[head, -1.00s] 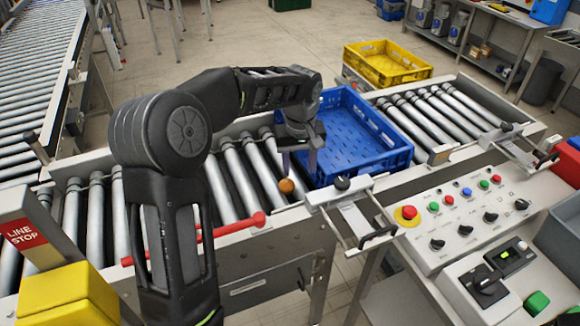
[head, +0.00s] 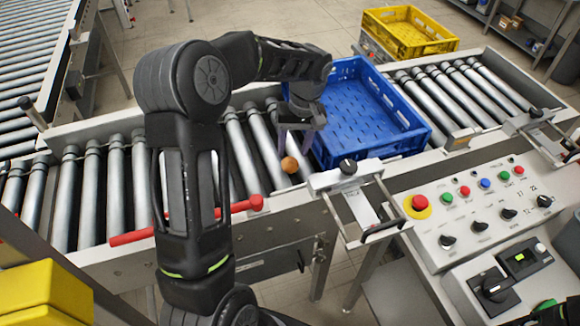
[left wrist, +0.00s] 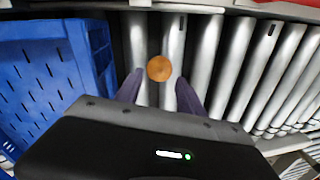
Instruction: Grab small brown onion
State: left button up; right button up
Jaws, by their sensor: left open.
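The small brown onion (head: 289,165) rests on the conveyor rollers, just left of the blue crate's near left corner. It also shows in the left wrist view (left wrist: 159,68), as a round orange-brown thing over the rollers. My left gripper (head: 295,150) points down above the rollers, close to the onion. In the left wrist view its two fingers (left wrist: 158,88) are spread apart, with the onion just beyond their tips and roughly between them. The gripper is open and holds nothing. My right gripper is not in view.
The empty blue crate (head: 420,136) stands on the rollers right beside my left gripper. A metal bracket (head: 350,182) sits on the conveyor's near edge. A red bar (head: 190,222) runs along the near side. A yellow crate (head: 410,30) stands behind.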

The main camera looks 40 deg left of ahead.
aim_at(291, 160)
pick_arm(q)
jog(key=f+b, duration=0.2)
jog(key=f, duration=0.1)
jog(key=f+b, duration=0.1)
jog(key=f, duration=0.1)
jog(key=shift+s+a+f, duration=0.15)
jog(key=shift+s+a, duration=0.1)
jog(key=shift+s, duration=0.05)
jog(key=shift+c, duration=0.6)
grip_shut()
